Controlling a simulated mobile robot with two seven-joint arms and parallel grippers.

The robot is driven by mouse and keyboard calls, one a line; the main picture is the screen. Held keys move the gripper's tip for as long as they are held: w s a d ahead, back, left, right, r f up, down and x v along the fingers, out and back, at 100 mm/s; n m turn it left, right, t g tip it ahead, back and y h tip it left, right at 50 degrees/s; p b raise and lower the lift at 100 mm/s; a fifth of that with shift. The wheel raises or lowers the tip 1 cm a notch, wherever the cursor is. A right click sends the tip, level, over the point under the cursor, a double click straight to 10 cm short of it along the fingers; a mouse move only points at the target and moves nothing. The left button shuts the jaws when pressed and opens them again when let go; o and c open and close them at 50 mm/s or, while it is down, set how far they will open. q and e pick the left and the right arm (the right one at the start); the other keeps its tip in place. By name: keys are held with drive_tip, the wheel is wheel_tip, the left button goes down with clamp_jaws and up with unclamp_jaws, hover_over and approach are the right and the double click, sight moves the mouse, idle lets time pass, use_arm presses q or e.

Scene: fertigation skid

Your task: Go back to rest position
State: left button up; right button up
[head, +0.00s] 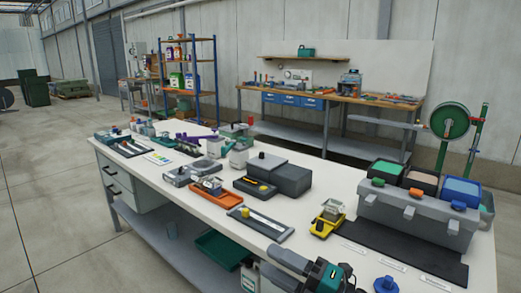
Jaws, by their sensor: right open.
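My right gripper (279,267) is at the bottom of the head view, low and right of the middle, by the front edge of the long white workbench (190,203). Its dark fingers point left and are apart, with nothing seen between them. My left gripper is not in view.
On the bench are a grey tray with a pale strip (262,224), a yellow device (327,219), a dark grey box (293,179) and a grey bin unit (405,215). A blue knob (386,284) is right of my gripper. A green tray (222,250) is on the lower shelf.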

drive_tip(key=s+d+f+m+t+h+p, duration=0.1)
drive_tip(key=s+d+f+m+t+h, duration=0.15)
drive_tip(key=d+f+m+h, duration=0.55)
drive_tip(key=s+d+f+m+t+h+p, duration=0.15)
drive_tip(key=m+t+h, duration=0.25)
drive_tip(key=m, duration=0.7)
drive_tip(key=s+d+f+m+g+h, duration=0.2)
drive_tip(key=s+f+m, duration=0.2)
drive_tip(key=s+f, duration=0.2)
drive_tip(key=s+d+f+m+g+h, duration=0.2)
drive_tip(key=s+f+m+g, duration=0.1)
drive_tip(key=s, duration=0.4)
wheel_tip(320, 180, down, 3)
drive_tip(key=shift+s+d+r+m+g, duration=0.1)
drive_tip(key=shift+s+d+m+g, duration=0.25)
drive_tip(key=shift+m, duration=0.55)
drive_tip(key=shift+w, duration=0.15)
